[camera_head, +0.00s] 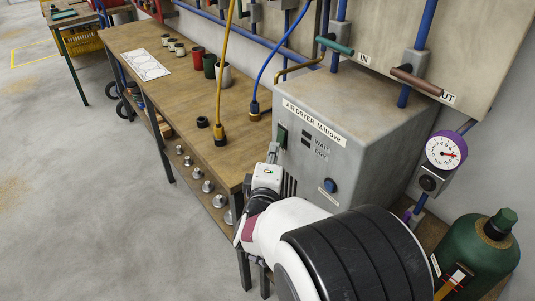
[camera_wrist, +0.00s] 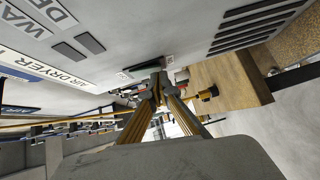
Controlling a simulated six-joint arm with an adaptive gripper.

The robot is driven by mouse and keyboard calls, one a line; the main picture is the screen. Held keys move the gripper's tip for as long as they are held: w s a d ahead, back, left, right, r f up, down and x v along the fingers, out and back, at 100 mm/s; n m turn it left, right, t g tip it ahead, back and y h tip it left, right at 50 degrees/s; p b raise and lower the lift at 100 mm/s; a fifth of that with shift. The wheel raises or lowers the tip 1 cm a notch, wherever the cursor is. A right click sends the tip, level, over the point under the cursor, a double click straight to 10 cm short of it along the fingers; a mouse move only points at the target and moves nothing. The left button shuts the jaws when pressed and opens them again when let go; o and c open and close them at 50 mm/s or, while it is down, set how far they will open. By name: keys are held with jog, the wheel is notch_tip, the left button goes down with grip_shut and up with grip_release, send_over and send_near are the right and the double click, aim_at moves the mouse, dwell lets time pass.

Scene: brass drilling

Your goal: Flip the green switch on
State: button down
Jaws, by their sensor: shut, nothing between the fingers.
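The green switch (camera_head: 282,135) is on the front face of the grey air dryer box (camera_head: 345,125), near its left edge. In the wrist view the switch (camera_wrist: 148,66) shows as a dark green part on the panel, just beyond my fingertips. My gripper (camera_head: 273,153) is shut and empty, with its tips at the lower left of the switch. In the wrist view the fingertips (camera_wrist: 157,82) are at the switch or very close to it; I cannot tell whether they touch. The fingers partly cover the switch, and its position is not readable.
Yellow and blue hoses (camera_head: 254,106) hang left of the dryer. A round gauge (camera_head: 446,151) and a green bottle (camera_head: 480,250) stand to the right.

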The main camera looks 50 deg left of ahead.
jog(key=shift+w, duration=0.15)
jog(key=shift+w+f, duration=0.15)
jog(key=shift+w, duration=0.1)
jog(key=shift+s, duration=0.1)
dwell(0.3)
jog(key=s+d+f, duration=0.1)
jog(key=s+d, duration=0.6)
jog(key=s, duration=0.4)
jog(key=shift+f, duration=0.15)
dwell(0.4)
jog(key=shift+w, duration=0.1)
dwell(0.5)
